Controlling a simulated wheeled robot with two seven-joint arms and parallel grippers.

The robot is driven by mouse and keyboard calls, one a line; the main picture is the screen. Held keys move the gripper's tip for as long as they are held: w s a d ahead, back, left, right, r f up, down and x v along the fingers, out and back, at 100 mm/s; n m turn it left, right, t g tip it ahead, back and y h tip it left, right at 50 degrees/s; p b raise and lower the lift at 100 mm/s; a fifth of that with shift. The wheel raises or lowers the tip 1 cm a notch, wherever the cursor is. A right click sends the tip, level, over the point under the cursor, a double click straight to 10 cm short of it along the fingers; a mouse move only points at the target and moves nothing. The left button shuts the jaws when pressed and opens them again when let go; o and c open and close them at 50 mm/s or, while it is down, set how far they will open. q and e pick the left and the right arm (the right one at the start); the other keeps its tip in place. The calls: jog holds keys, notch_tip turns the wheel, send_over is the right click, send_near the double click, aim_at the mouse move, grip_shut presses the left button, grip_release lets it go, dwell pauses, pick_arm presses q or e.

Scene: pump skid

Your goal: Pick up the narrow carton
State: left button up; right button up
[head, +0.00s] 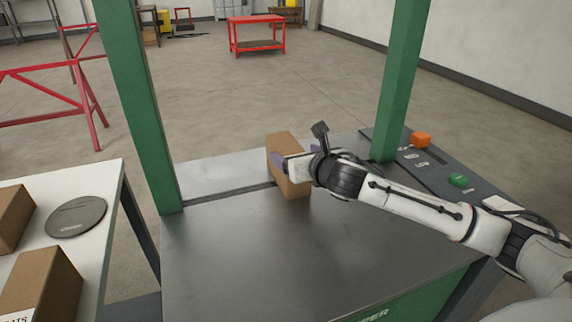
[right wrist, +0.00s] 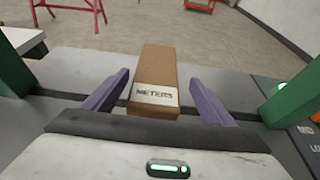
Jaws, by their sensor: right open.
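My right gripper (head: 283,163) reaches in from the right at the carton. Its two purple fingers (right wrist: 158,92) are open, one on each side of the carton, with gaps visible on both sides. The carton's lower part is partly hidden by the gripper body in the right wrist view. My left gripper is not in view.
Green posts (head: 140,100) rise left and right of the carton. A control panel with an orange knob (head: 421,139) and green button (head: 458,180) lies at right. A white table (head: 95,185) at left holds brown boxes (head: 45,284) and a grey disc (head: 76,217).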

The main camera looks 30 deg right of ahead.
aim_at(288, 151)
jog(key=shift+a+x, duration=0.15)
jog(key=shift+x, duration=1.15)
jog(key=shift+a+x, duration=0.15)
jog(key=shift+x, duration=1.15)
